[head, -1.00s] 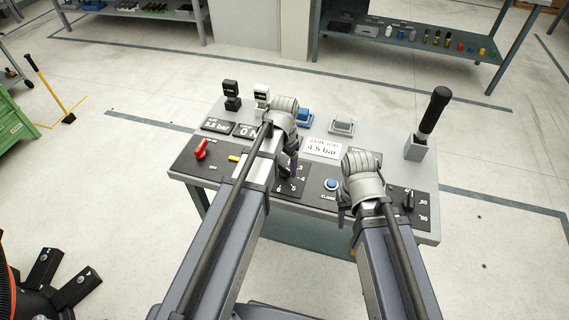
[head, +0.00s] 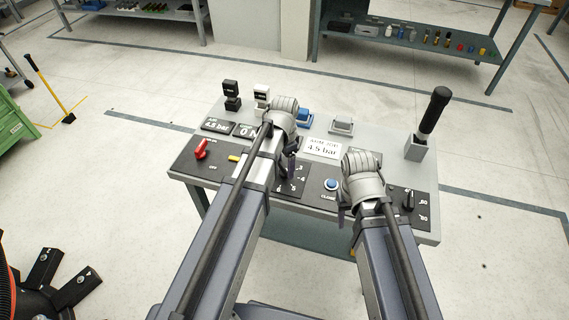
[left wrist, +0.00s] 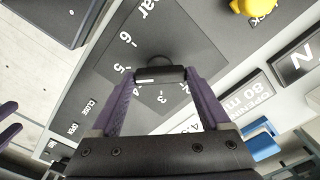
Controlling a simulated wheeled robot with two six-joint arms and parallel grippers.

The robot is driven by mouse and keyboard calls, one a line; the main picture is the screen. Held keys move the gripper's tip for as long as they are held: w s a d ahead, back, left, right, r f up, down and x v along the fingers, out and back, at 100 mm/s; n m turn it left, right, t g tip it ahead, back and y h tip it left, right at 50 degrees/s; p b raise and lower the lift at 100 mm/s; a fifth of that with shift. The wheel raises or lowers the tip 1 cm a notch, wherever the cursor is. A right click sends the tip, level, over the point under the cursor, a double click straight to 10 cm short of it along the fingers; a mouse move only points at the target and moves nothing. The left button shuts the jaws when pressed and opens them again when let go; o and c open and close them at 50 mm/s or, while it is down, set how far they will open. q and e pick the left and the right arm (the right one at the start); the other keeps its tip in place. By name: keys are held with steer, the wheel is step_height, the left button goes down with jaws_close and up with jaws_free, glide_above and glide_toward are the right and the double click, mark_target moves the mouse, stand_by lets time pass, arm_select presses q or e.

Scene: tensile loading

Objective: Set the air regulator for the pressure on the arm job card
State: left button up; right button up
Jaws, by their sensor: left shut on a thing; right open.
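The air regulator is a dark knob (left wrist: 160,75) on a black panel with a numbered bar scale (left wrist: 130,68). In the head view, my left arm mostly hides it. My left gripper (head: 288,165) is over it, and in the left wrist view its purple fingers (left wrist: 158,80) are shut on the knob. The arm job card (head: 322,147) is white and reads 4.5 bar. A small dark display (head: 215,125) at the bench's left appears to read 4.5 bar. My right gripper (head: 342,212) is open over the front panel, partly hidden by its wrist.
A red switch (head: 201,148) is at the panel's left. A blue button (head: 331,184) sits between the arms. A black selector knob (head: 408,199) and an upright black-handled lever (head: 432,115) are at the right. Blue (head: 304,117) and grey (head: 342,125) blocks stand behind the card.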

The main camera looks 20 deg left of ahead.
mark_target(285, 168)
arm_select(q)
steer(key=o, duration=1.2)
step_height(285, 168, up, 8)
steer(key=p, duration=0.8)
steer(key=shift+f, duration=0.1)
steer(key=shift+s+d, duration=0.2)
steer(key=s+d+n, duration=0.1)
steer(key=s+d, duration=0.2)
steer(key=s, duration=0.1)
steer(key=s+d+n, duration=0.2)
steer(key=s+d, duration=0.1)
steer(key=s, duration=0.2)
steer(key=s+d+n+y, duration=0.1)
steer(key=s+d+n, duration=0.1)
steer(key=s+d, duration=0.2)
steer(key=shift+s, duration=0.6)
stand_by(0.5)
